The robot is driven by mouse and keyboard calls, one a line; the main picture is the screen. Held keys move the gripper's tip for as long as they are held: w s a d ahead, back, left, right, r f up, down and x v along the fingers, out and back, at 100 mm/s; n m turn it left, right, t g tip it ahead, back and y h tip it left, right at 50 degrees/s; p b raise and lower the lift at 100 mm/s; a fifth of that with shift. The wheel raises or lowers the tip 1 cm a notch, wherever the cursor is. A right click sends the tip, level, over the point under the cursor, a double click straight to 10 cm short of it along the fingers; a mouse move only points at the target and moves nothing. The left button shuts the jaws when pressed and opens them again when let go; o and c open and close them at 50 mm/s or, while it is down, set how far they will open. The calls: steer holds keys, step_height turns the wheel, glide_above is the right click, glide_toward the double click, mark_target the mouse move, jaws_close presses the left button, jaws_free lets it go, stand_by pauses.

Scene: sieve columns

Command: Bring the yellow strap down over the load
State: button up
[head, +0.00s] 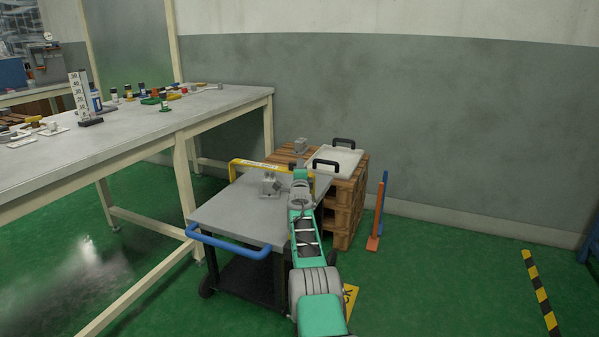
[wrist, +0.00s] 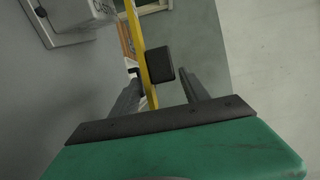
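The yellow strap (head: 250,163) looks like a raised bar across the far side of the grey cart top (head: 232,213). A grey metal block-like object (head: 270,186) stands on the cart top, on the near side of the strap; it may be the load. My gripper (head: 301,174) is at the strap's right end, where my arm partly hides it. In the wrist view my gripper (wrist: 160,95) is open, its two fingers apart. The strap (wrist: 141,45) runs down near the left finger, and a black block (wrist: 160,64) on it lies between the finger lines. Contact cannot be told.
The cart has a blue handle (head: 230,245) at its near side. Wooden pallets (head: 343,210) with a white black-handled tray (head: 322,159) stand close behind right. A long workbench (head: 130,130) is at left. An orange post (head: 375,225) stands right of the pallets; green floor is open beyond.

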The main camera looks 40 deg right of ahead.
steer(key=shift+s+d, duration=0.15)
steer(key=shift+d, duration=0.05)
steer(key=p+v, duration=0.3)
steer(key=v, duration=0.4)
steer(key=shift+s+a, duration=0.3)
